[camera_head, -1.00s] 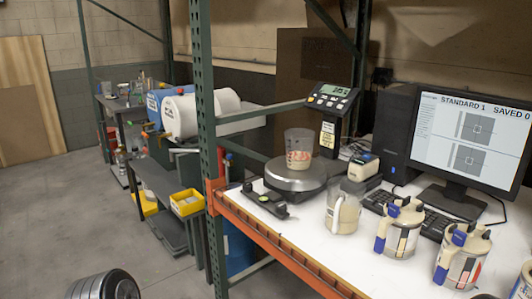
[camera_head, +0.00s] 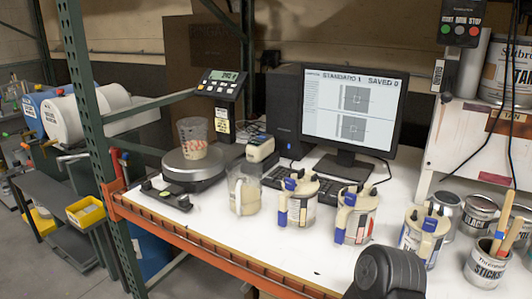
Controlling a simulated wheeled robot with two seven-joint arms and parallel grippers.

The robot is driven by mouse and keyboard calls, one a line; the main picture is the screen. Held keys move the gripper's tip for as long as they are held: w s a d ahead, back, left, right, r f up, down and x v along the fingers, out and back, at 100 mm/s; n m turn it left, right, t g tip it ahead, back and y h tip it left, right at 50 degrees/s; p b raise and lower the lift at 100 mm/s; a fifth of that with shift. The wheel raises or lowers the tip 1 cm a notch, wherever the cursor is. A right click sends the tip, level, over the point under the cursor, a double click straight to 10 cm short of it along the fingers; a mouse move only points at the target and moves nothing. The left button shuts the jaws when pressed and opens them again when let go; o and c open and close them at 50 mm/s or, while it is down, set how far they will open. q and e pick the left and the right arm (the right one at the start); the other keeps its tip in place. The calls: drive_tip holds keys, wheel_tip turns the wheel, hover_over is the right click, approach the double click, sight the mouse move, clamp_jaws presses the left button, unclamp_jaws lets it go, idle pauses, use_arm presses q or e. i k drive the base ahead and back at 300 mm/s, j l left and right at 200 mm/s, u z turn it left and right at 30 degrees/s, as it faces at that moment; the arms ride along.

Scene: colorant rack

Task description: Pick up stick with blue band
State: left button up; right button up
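Wooden sticks stand in an open can labelled STICKS (camera_head: 487,268) at the lower right of the head view. The stick with the blue band (camera_head: 504,212) leans slightly right, its small blue band low near the can's mouth. The sticks' lower ends are hidden inside the can. Neither of my grippers' fingers shows; a dark rounded part, probably of my arm, is at the bottom, left of the can.
Several lidded pitchers (camera_head: 297,200) stand along the white tabletop (camera_head: 325,240). A scale (camera_head: 195,165) holds a clear cup (camera_head: 193,138). A monitor (camera_head: 355,112) and keyboard (camera_head: 325,188) are behind. Paint cans (camera_head: 480,213) crowd the right, below a shelf (camera_head: 470,145).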

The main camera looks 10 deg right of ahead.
sight(500, 233)
drive_tip(key=z, duration=1.95)
drive_tip(key=u, duration=1.8)
drive_tip(key=k+l, duration=0.2)
drive_tip(key=k, duration=0.2)
drive_tip(key=k+l, duration=0.2)
drive_tip(key=k, duration=0.2)
